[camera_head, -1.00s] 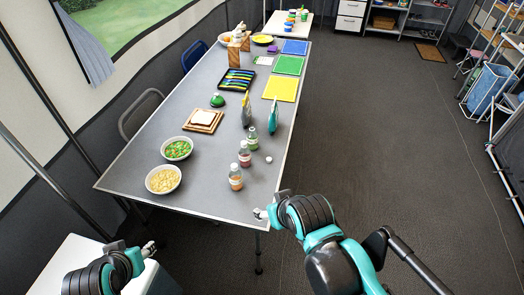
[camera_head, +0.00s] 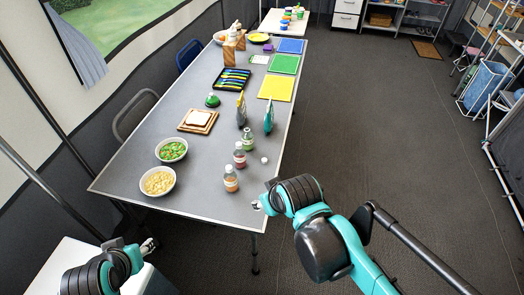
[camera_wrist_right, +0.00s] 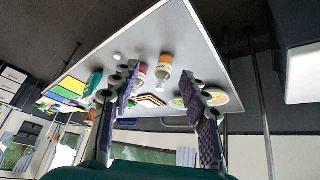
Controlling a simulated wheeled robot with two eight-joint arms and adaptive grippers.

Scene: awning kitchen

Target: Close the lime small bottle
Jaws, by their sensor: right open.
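The lime small bottle (camera_head: 248,141) stands upright on the grey table, farthest back in a row of three small bottles. A small white cap (camera_head: 264,160) lies on the table just in front and to its right; a white round piece also shows in the right wrist view (camera_wrist_right: 117,56). My right gripper (camera_head: 257,204) is at the table's near right corner, apart from the bottle and cap. In the right wrist view its fingers are spread and empty (camera_wrist_right: 163,65). My left gripper (camera_head: 150,245) is off the table at the lower left; its jaw state is unclear.
A red bottle (camera_head: 240,156) and an orange bottle (camera_head: 231,179) stand nearer than the lime one. Two bowls (camera_head: 158,181) (camera_head: 172,150) sit to the left. A teal upright item (camera_head: 268,116) stands behind. The table's right edge beside the cap is clear.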

